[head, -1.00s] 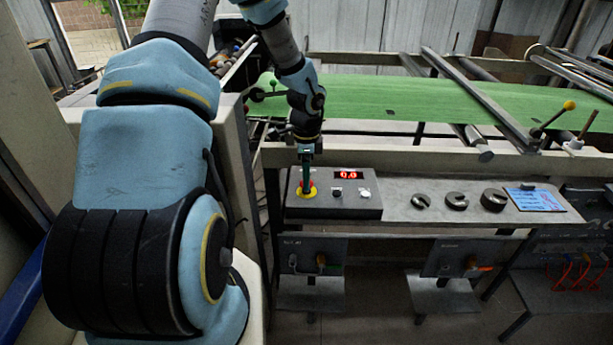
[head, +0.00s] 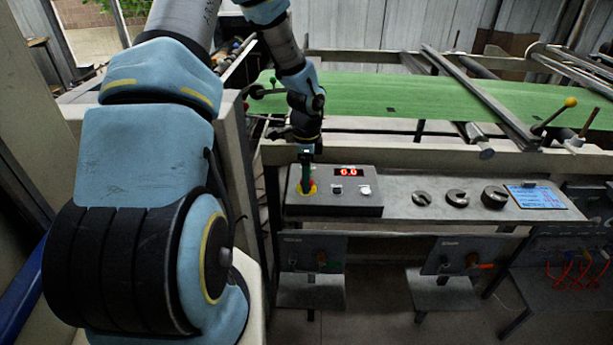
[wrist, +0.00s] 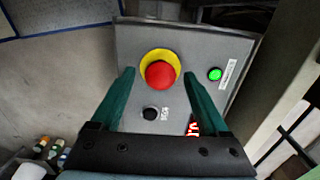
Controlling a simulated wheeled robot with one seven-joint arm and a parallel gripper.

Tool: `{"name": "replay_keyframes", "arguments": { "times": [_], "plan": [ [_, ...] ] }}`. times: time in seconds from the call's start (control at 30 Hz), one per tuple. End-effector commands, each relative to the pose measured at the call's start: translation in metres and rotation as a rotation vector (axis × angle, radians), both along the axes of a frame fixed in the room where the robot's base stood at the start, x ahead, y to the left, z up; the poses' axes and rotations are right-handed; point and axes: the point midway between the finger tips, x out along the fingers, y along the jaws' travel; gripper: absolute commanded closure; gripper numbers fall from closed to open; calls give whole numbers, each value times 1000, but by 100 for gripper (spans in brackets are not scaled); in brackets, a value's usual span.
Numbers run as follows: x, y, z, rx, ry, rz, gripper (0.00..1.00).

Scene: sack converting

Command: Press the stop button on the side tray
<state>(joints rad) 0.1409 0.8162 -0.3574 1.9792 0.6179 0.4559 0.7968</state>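The stop button is a red mushroom button (wrist: 160,75) on a yellow ring, set in a grey control box (head: 350,205) on the side tray (head: 400,207). In the head view the button (head: 309,188) is partly covered by my gripper. My gripper (head: 306,180) points down right at the button. In the wrist view my gripper's (wrist: 160,82) two green fingers are apart, one on each side of the button's lower part, with nothing between them that I can see held. Whether the fingers touch the box or button cannot be told.
The box also has a red display (head: 349,172), a black knob (wrist: 151,113) and a green button (wrist: 215,74). Several slotted dark weights (head: 457,198) and a blue-white card (head: 537,197) lie along the tray to the right. A green sheet (head: 380,98) runs behind.

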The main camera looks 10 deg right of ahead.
Motion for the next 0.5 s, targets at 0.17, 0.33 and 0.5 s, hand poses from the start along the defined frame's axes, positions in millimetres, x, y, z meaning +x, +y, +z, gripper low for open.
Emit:
{"name": "replay_keyframes", "arguments": {
  "times": [0.17,0.33,0.5],
  "plan": [
    [0,0,0,0,-1,0,21],
    [1,-1,7,-2,-4,1,21],
    [2,0,34,-2,-7,3,21]
  ]
}}
